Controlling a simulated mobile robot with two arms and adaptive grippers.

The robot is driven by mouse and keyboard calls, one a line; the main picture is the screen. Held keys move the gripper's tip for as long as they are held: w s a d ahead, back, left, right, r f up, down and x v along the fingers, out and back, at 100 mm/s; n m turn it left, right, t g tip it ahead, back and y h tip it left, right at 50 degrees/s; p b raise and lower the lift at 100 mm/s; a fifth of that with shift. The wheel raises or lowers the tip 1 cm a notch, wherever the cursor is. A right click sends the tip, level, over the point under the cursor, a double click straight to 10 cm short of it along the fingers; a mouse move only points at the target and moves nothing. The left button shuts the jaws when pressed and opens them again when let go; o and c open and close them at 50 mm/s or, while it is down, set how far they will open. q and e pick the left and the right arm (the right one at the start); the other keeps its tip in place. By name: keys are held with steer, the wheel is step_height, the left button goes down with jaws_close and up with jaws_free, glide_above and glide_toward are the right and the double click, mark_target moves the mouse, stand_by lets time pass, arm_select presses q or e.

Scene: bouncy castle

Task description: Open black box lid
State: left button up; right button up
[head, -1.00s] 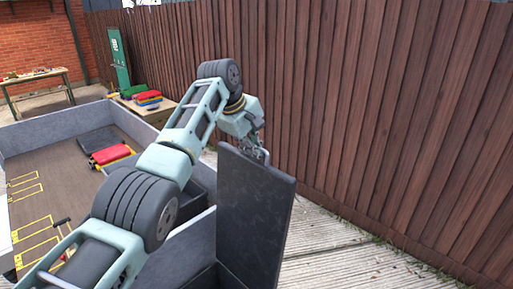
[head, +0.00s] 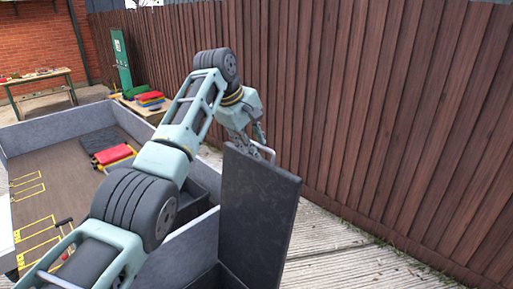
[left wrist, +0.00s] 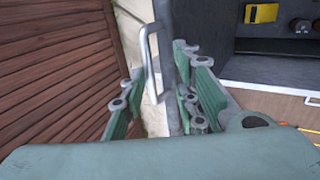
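The black box lid (head: 257,205) stands upright, its broad dark face toward me in the head view. The box's dark interior (head: 208,279) shows below it, partly cut off by the frame. A metal handle (head: 264,151) sticks out at the lid's top edge; it also shows in the left wrist view (left wrist: 149,58). My left gripper (head: 252,138) is at the lid's top edge, beside the handle. In the left wrist view its green fingers (left wrist: 158,97) are spread apart, with the handle just beyond and between them. My right gripper is not in view.
A brown wooden fence (head: 390,110) runs close behind the lid. A low grey-walled enclosure (head: 70,122) with red and dark items lies to the left. A table with stacked coloured items (head: 150,98) stands farther back. Concrete ground (head: 340,250) at the right is clear.

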arm_select(q)
steer(key=v, duration=0.9)
steer(key=shift+r, duration=0.2)
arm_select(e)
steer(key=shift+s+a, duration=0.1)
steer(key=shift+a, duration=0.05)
arm_select(q)
steer(key=shift+s+a, duration=0.15)
steer(key=shift+s, duration=0.05)
